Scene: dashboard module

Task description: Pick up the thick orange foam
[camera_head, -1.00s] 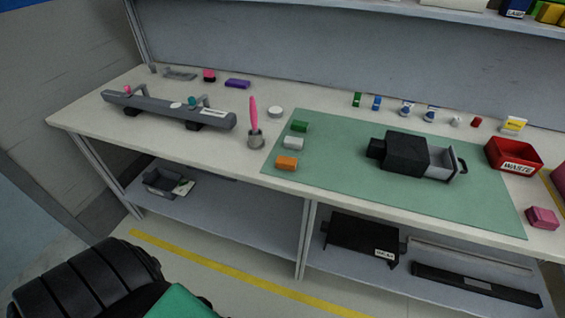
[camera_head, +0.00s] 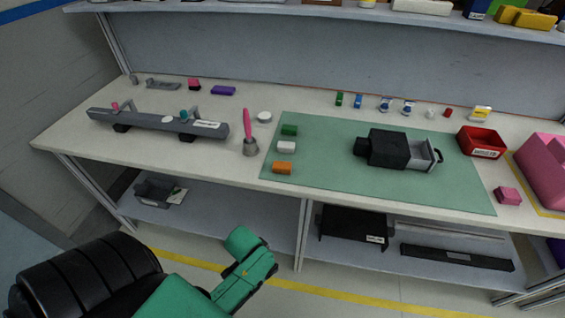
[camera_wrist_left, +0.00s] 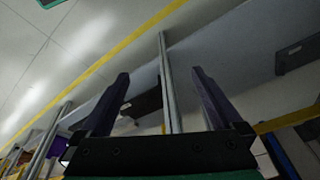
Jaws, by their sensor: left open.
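The orange foam block (camera_head: 282,168) lies on the front left corner of the green mat (camera_head: 330,185), near the table's front edge. A white block (camera_head: 286,147) and a green block (camera_head: 289,130) lie in a row behind it. My left arm is in the lower left of the head view, in front of and below the table; its gripper fingertips are not clear there. In the left wrist view my left gripper (camera_wrist_left: 160,90) is open and empty, with the lower shelf, a table leg and the floor beyond it. My right gripper is in neither view.
A black module with an open drawer (camera_head: 385,150) sits on the mat's right half. A red bin (camera_head: 481,142) and pink block (camera_head: 508,196) are further right. The table's front edge and lower shelf (camera_head: 230,212) face my arm.

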